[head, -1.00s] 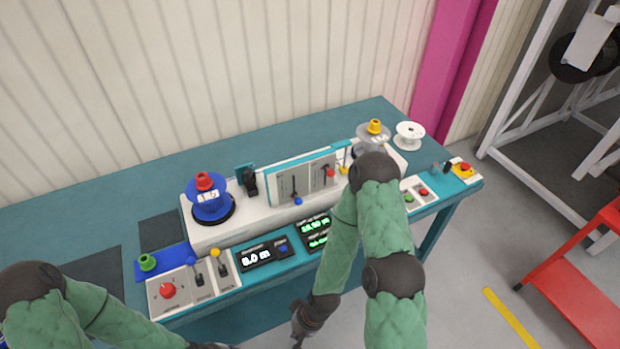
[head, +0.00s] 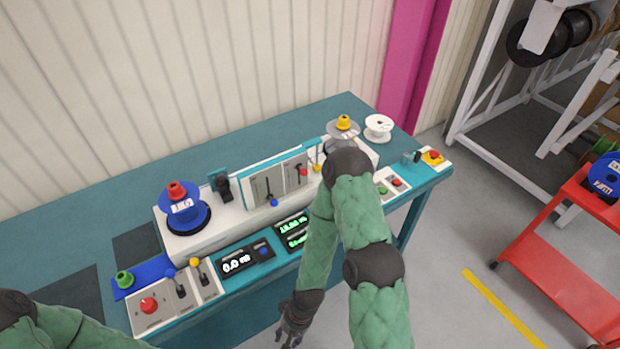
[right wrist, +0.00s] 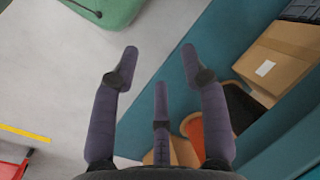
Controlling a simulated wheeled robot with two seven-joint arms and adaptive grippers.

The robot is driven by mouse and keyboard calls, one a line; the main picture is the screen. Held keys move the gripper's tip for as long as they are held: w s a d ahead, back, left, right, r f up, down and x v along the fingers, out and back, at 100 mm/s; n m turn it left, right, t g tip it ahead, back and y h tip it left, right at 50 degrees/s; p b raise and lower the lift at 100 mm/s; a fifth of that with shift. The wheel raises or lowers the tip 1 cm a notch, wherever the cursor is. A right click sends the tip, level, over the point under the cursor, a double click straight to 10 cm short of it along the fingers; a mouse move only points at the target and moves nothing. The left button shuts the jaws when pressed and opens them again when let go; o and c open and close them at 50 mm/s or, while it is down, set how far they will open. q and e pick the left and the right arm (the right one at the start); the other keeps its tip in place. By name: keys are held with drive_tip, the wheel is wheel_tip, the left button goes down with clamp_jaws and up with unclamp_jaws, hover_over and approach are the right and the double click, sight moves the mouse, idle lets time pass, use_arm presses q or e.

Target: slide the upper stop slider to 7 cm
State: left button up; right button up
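The slider panel (head: 291,180) stands upright on the white machine body, with a blue knob (head: 274,202) low on its left slot and a red knob (head: 304,172) higher on the right. The labels and scale are too small to read, so I cannot tell which is the upper stop slider. My right gripper (head: 291,336) hangs low in front of the bench, well below the panel, touching nothing. In the right wrist view its fingers (right wrist: 158,65) are spread and empty. My left forearm shows at the lower left; its gripper is out of frame.
A blue reel (head: 183,212) sits left of the panel and a yellow-topped spindle (head: 343,124) right of it, partly behind my right arm. The bench front holds levers, a red button (head: 149,305) and displays. A red cart (head: 560,270) stands right. Boxes (right wrist: 280,60) lie below.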

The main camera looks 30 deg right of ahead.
sight(304, 172)
wheel_tip(304, 172, up, 8)
drive_tip(key=s+a+f+m+g+y+p, duration=0.1)
drive_tip(key=s+a+m+g+y+p, duration=0.2)
drive_tip(key=m+p, duration=0.5)
drive_tip(key=w+d+r+m+t+y+p, duration=0.1)
drive_tip(key=w+r+m+t+y+p, duration=0.3)
drive_tip(key=w+r+m+t+y, duration=0.45)
drive_tip(key=w+d+r+m+t+h+p, duration=0.25)
drive_tip(key=w+d+m, duration=0.25)
drive_tip(key=w, duration=0.3)
drive_tip(key=w+d+r+m+t+h+p, duration=0.1)
drive_tip(key=w+d+r+m+t+h, duration=0.3)
drive_tip(key=w, duration=0.3)
drive_tip(key=w+d+r+m+t+h+p, duration=0.1)
drive_tip(key=w+d+r+m+t+h, duration=0.2)
drive_tip(key=d, duration=0.6)
drive_tip(key=w+d+r+m+t+h+p, duration=0.1)
drive_tip(key=d+r+m+t+h+p, duration=0.25)
drive_tip(key=d, duration=0.55)
drive_tip(key=shift+h, duration=0.85)
drive_tip(key=shift+w+f+b, duration=0.25)
drive_tip(key=shift+w+b, duration=0.4)
drive_tip(key=shift+w, duration=0.85)
drive_tip(key=shift+w+f+b, duration=0.25)
drive_tip(key=shift+w+b, duration=0.45)
drive_tip(key=shift+w, duration=0.8)
drive_tip(key=shift+w+f+b, duration=0.25)
drive_tip(key=shift+w+b, duration=0.4)
drive_tip(key=shift+w, duration=0.85)
